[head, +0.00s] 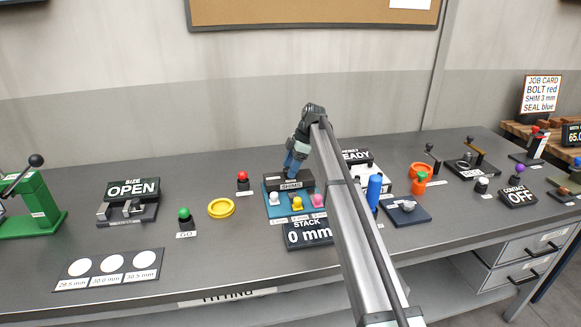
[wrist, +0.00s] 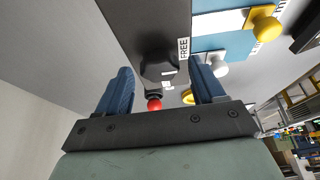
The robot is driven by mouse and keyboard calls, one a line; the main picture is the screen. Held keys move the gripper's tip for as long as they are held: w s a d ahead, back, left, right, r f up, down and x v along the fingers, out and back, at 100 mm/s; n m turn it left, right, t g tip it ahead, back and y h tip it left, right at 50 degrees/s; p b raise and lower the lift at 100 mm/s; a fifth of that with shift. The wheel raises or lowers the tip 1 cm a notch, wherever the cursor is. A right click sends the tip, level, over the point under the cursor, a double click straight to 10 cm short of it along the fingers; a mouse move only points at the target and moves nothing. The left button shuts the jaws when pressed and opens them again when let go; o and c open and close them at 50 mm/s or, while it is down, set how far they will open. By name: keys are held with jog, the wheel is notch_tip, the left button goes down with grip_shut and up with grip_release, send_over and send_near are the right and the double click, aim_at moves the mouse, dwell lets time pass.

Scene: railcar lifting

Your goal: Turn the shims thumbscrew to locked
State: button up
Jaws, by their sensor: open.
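The shims unit (head: 291,187) is a dark block on a blue base near the middle of the bench, labelled SHIMS. Its dark lobed thumbscrew (wrist: 158,66) shows in the wrist view on the end of the dark block, beside a white label reading FREE (wrist: 183,48). My gripper (head: 291,172) is at the back of the block in the head view. In the wrist view my gripper (wrist: 161,68) is open, with one blue finger on each side of the thumbscrew. I cannot tell whether either finger touches it. In the head view the thumbscrew cannot be made out.
White, yellow and pink knobs (head: 297,203) line the unit's front, above a display (head: 307,234) reading STACK 0 mm. A red button (head: 242,177) and yellow ring (head: 221,208) stand to the left. A blue cylinder (head: 374,187) stands right, near my arm.

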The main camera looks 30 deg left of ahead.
jog(key=shift+f, duration=0.1)
jog(key=c, duration=1.1)
